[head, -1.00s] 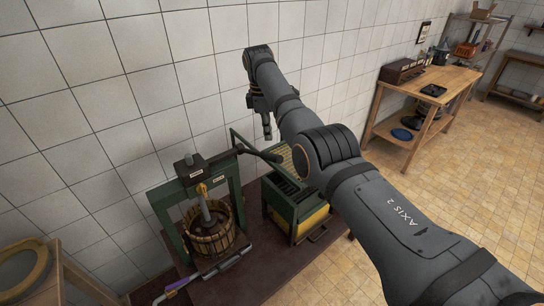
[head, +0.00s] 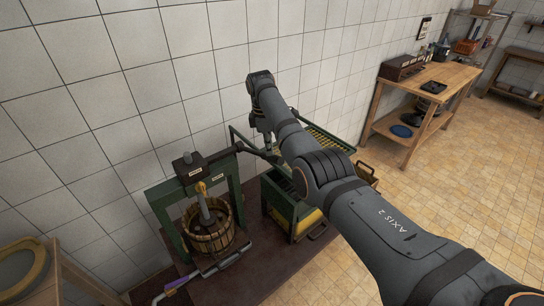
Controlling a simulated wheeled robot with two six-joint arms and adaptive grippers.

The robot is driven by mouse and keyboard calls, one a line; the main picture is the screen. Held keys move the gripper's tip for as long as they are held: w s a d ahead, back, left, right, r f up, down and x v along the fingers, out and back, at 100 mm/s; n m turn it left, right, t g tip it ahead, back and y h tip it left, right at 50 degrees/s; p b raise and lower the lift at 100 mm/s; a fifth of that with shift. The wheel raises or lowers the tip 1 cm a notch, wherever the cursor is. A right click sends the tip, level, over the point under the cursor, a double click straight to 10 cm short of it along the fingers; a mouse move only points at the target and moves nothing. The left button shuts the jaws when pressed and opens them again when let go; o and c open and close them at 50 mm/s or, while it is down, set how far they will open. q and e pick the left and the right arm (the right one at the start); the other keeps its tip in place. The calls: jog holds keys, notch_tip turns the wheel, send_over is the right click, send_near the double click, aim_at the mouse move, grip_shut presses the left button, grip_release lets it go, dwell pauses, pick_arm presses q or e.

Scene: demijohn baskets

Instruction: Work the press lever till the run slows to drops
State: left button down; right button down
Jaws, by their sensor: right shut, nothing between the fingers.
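The press has a green frame (head: 163,212), a dark head block (head: 188,170) and a slatted wooden basket (head: 208,237) under its screw. A dark bar (head: 222,154), apparently the press lever, runs from the head to the right. My right arm crosses in from the lower right. My right gripper (head: 267,139) points down just beyond the bar's right end, shut and empty. It is partly hidden by my arm, and I cannot tell whether it touches the bar. The spout and any run of liquid are too small to judge. My left gripper is out of view.
A green and yellow machine with a slatted hopper (head: 329,140) stands right of the press, partly behind my arm. Both stand on a dark bench (head: 235,282) against the tiled wall. A wooden table (head: 447,81) stands farther right, with open floor before it.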

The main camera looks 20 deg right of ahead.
aim_at(269, 158)
jog(key=shift+f, duration=0.3)
jog(key=f, duration=0.2)
jog(key=shift+s+f, duration=0.25)
jog(key=shift+f, duration=0.15)
jog(key=shift+f+b, duration=0.3)
jog(key=shift+f, duration=0.15)
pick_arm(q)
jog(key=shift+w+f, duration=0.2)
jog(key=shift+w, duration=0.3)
pick_arm(e)
jog(key=shift+w, duration=0.1)
